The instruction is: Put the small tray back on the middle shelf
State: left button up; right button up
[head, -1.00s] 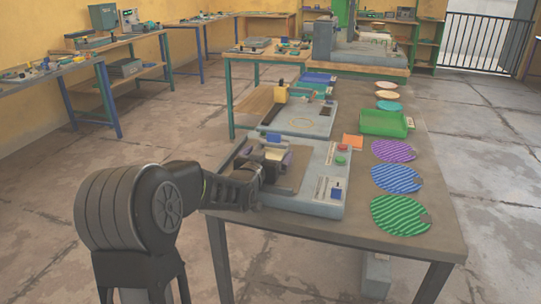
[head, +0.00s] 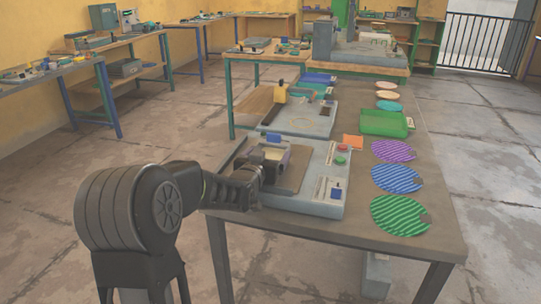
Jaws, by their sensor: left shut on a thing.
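My left gripper (head: 266,172) is over the nearer grey press (head: 312,207) on the table. It is shut on a small part there, largely hidden by the fingers; I cannot tell exactly what it is. A cream and purple block shows just beyond the fingers, above a brown plate (head: 297,175). A small green tray (head: 384,123) sits on the table at the right, apart from the gripper. A green shelf unit (head: 428,45) stands far back at the right; I cannot make out which level is the middle shelf. My right gripper is not in view.
A second grey press (head: 305,122) stands behind the nearer one. Patterned purple (head: 393,151), blue (head: 397,179) and green (head: 401,216) discs lie along the table's right side. An orange piece (head: 353,142) lies near the green tray. Open floor surrounds the table.

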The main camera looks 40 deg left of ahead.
pick_arm(q)
jog(key=c, duration=0.3)
notch_tip(320, 180, up, 10)
jog(key=p, duration=0.2)
dwell(0.8)
